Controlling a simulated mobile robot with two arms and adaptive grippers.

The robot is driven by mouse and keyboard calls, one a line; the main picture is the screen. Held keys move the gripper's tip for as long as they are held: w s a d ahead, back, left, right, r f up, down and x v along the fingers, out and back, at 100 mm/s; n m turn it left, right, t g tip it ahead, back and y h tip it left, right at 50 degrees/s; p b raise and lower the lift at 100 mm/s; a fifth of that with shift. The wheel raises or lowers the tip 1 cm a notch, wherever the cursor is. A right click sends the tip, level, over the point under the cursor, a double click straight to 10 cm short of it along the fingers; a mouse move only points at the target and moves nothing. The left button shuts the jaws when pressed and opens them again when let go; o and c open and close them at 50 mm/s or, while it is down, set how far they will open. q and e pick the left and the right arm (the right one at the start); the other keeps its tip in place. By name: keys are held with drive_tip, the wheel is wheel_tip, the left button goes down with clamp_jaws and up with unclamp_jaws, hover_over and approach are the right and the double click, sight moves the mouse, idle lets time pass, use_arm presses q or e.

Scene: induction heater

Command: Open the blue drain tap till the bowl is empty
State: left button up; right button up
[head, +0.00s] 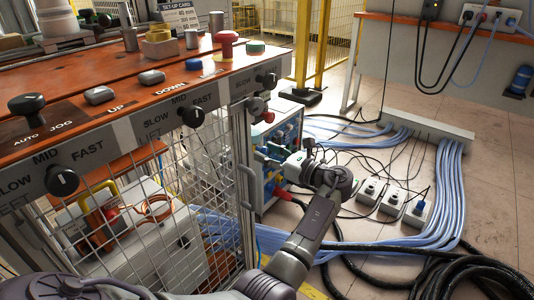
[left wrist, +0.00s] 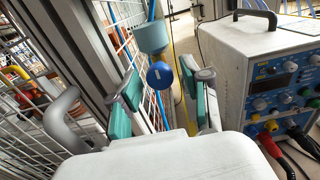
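In the left wrist view a round blue knob, the drain tap (left wrist: 160,76), sits under a grey-blue cylindrical vessel (left wrist: 152,37), which may be the bowl. Its inside and any liquid are hidden. My left gripper (left wrist: 160,84) is open, its teal-padded fingers to either side of the tap in the picture. I cannot tell whether a pad touches it. In the head view my left gripper (head: 270,155) is by the right end of the caged bench. The tap and vessel cannot be made out there. My right gripper is not in view.
A white instrument box (left wrist: 245,75) with knobs and cables stands close on the right. A mesh guard (head: 195,190) with a metal handle (head: 246,185) is on the left. Blue hoses (head: 445,190) and black cables cover the floor to the right.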

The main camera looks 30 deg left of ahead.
use_arm(q)
clamp_jaws()
